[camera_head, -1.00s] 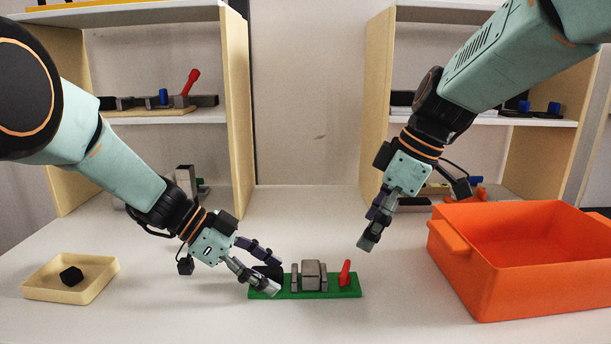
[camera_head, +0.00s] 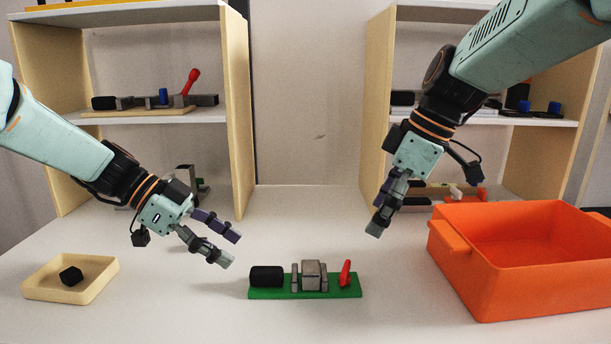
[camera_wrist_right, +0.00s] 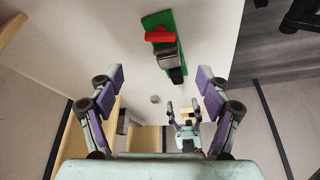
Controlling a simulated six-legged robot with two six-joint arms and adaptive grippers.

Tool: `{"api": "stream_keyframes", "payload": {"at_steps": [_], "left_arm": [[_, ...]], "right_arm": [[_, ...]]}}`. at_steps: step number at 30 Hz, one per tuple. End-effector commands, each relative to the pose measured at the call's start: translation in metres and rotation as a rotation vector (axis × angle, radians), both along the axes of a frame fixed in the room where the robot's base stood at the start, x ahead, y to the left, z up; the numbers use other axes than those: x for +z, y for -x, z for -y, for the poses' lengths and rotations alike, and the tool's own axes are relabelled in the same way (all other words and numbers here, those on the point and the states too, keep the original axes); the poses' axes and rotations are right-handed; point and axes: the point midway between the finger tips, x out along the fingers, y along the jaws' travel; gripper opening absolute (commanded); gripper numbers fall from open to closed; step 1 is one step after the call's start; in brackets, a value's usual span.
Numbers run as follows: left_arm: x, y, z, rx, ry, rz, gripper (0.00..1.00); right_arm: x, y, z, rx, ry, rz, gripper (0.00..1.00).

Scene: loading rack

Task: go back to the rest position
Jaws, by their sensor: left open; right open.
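My left gripper (camera_head: 232,248) is open and empty, above the table to the upper left of the green base. My right gripper (camera_head: 376,228) is open and empty above the table, between the green base and the orange bin; its two fingers also show apart in the right wrist view (camera_wrist_right: 160,85). The green base (camera_head: 315,290) lies on the table and carries a black cylinder (camera_head: 266,276), a grey block with clamps (camera_head: 311,275) and a red lever (camera_head: 345,272). In the right wrist view the green base (camera_wrist_right: 152,20) shows ahead of the fingers.
A large orange bin (camera_head: 455,262) stands at the right. A shallow yellow tray (camera_head: 97,290) with a black cube (camera_head: 71,275) lies at the left. Wooden shelves (camera_head: 238,120) stand behind on both sides, holding similar assemblies. The middle back of the table is clear.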

Motion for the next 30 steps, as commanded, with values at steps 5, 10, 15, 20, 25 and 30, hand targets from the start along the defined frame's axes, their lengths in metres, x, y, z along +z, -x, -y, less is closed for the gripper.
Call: {"api": "stream_keyframes", "payload": {"at_steps": [5, 10, 15, 20, 25, 30], "left_arm": [[0.020, 0.000, -0.025, 0.003, 0.001, 0.004, 0.56], [-0.004, 0.001, 0.003, -0.003, -0.003, -0.005, 0.56], [-0.022, 0.000, 0.027, -0.003, -0.003, -0.003, 0.56], [-0.039, 0.000, 0.048, -0.003, -0.004, -0.004, 0.56], [-0.057, -0.001, 0.071, -0.003, -0.004, -0.003, 0.56], [-0.058, -0.002, 0.073, 0.001, -0.001, 0.001, 0.56]], "right_arm": [[0.000, 0.000, 0.000, 0.000, 0.000, 0.000, 0.77], [0.000, 0.000, 0.000, 0.000, 0.000, 0.000, 0.77], [0.000, 0.000, 0.000, 0.000, 0.000, 0.000, 0.77], [0.000, 0.000, 0.000, 0.000, 0.000, 0.000, 0.77], [0.000, 0.000, 0.000, 0.000, 0.000, 0.000, 0.77], [-0.025, -0.002, -0.009, 0.001, 0.002, -0.005, 0.77]]}}
